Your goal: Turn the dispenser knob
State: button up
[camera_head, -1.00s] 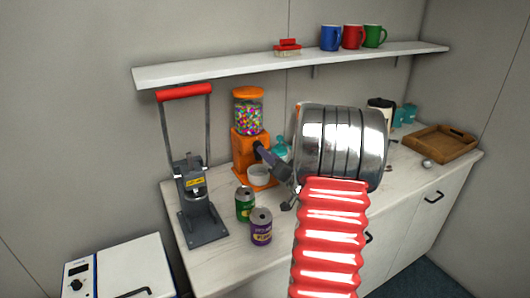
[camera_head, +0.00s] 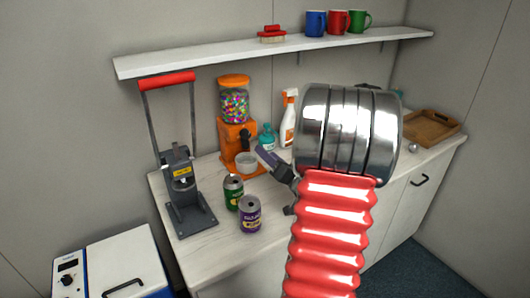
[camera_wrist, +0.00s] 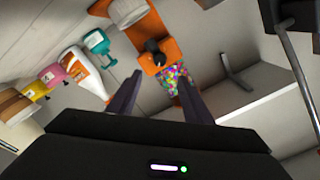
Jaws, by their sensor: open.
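The orange candy dispenser (camera_head: 236,135) stands upright on the counter, its clear globe (camera_head: 235,102) full of coloured candy. Its dark knob (camera_head: 241,139) is on the front of the orange body, above a white cup (camera_head: 246,161). In the wrist view the knob (camera_wrist: 152,47) lies just beyond and between my fingertips, with the globe (camera_wrist: 174,78) below it. My gripper (camera_wrist: 160,78) is open and empty, its two fingers apart and pointing at the dispenser. In the head view my gripper (camera_head: 267,158) is right of the knob, clear of it; my arm hides its rear part.
A green can (camera_head: 233,193) and a purple can (camera_head: 250,214) stand in front of the dispenser. A lever press (camera_head: 186,190) is at left. A teal bottle (camera_head: 266,138) and a white-orange spray bottle (camera_head: 289,120) stand at right. A shelf (camera_head: 280,51) hangs above.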

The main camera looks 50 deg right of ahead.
aim_at(247, 137)
jog(key=shift+w+a+f+n+g+h, duration=0.1)
jog(key=shift+a+n+h, duration=0.2)
jog(key=shift+n, duration=0.95)
jog(key=shift+s+a+f+n+g+h, duration=0.1)
jog(key=shift+a+n+h, duration=0.2)
jog(key=shift+n, duration=1)
jog(key=shift+w+a+n+g+h, duration=0.1)
jog(key=shift+a+n+h, duration=0.15)
jog(key=shift+n, duration=1)
jog(key=x, duration=1.4)
jog(key=shift+c, duration=0.4)
jog(key=c, duration=1)
